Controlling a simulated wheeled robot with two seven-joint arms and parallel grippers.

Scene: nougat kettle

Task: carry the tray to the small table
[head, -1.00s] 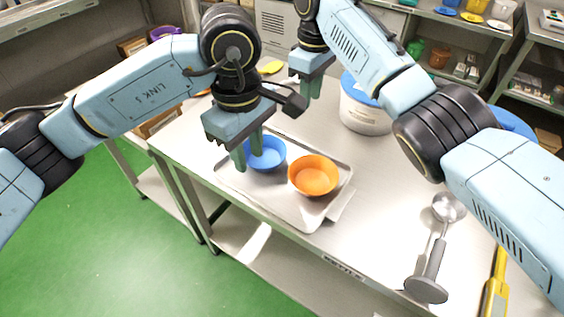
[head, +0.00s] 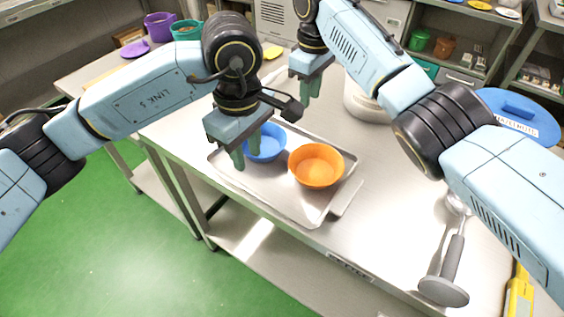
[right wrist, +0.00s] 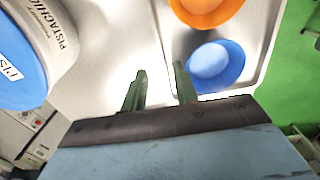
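The grey metal tray (head: 285,198) lies on the steel worktable, near its front edge. A blue bowl (head: 268,146) and an orange bowl (head: 316,167) stand in it. My left gripper (head: 245,155) is over the tray's left part, its fingers apart beside the blue bowl; contact is unclear. My right gripper (head: 306,85) is beyond the tray's far side, fingers pointing down. In the right wrist view its fingers (right wrist: 160,85) are apart and empty, close to the tray's rim (right wrist: 168,40). I cannot pick out the small table for certain.
A white tub (head: 366,104) stands behind the tray, partly hidden by my right arm. Green floor (head: 110,245) lies clear at the left.

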